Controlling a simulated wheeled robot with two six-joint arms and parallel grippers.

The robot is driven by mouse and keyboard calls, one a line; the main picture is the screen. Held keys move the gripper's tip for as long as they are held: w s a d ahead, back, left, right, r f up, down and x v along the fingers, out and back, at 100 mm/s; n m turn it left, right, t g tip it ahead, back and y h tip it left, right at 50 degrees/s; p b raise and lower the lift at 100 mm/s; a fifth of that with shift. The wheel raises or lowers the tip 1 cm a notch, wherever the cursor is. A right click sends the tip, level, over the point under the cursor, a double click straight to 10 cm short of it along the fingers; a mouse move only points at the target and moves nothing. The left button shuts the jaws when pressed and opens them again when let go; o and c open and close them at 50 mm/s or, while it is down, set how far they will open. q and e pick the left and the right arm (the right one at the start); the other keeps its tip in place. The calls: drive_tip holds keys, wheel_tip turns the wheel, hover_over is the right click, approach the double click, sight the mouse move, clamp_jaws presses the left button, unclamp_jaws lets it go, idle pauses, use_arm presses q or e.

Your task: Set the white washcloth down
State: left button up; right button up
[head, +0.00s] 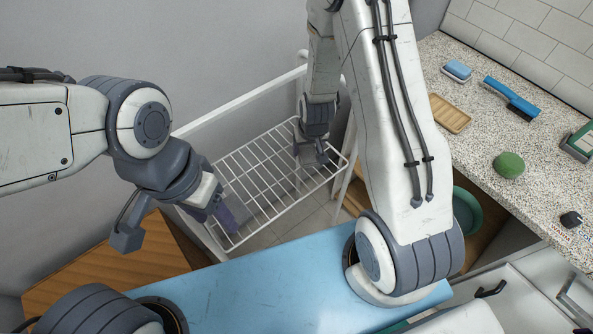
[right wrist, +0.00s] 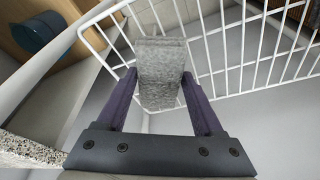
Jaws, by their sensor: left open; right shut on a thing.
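The washcloth (right wrist: 161,72) looks light grey and textured, folded into a thick narrow pad. It is between the two purple fingers of my right gripper (right wrist: 160,88), which is shut on it. In the head view my right gripper (head: 312,155) hangs over the right part of a white wire rack; the cloth cannot be made out there. The wire rack also lies behind the cloth in the right wrist view; whether they touch cannot be told. My left gripper (head: 224,214) is open, at the rack's left side, partly hidden by its own wrist.
The white wire rack (head: 262,182) has a raised rail behind it. A speckled counter at right bears a blue sponge (head: 456,70), a blue brush (head: 512,97), a wooden tray (head: 450,113) and a green round thing (head: 508,165). A teal bowl (head: 467,213) sits below the counter.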

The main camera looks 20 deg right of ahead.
sight(308, 154)
drive_tip(key=shift+f, duration=3)
drive_tip(key=shift+f, duration=0.15)
drive_tip(key=o, duration=1.4)
drive_tip(key=shift+c, duration=0.2)
drive_tip(key=v, duration=1.2)
drive_tip(key=shift+p, duration=0.35)
drive_tip(key=s+a+r+n+g+y, duration=0.1)
drive_tip(key=s+a+r+n, duration=0.1)
drive_tip(key=s+a+r, duration=0.3)
drive_tip(key=s+a+r+n+y, duration=0.1)
drive_tip(key=s+a+r+n, duration=0.1)
drive_tip(key=a+r, duration=0.45)
drive_tip(key=s+a+r+n+g, duration=0.2)
drive_tip(key=s+r+n, duration=0.3)
drive_tip(key=s, duration=0.8)
wheel_tip(308, 154, up, 2)
drive_tip(key=shift+s+a+h, duration=0.3)
drive_tip(key=shift+s+a, duration=0.05)
drive_tip(key=shift+a, duration=0.3)
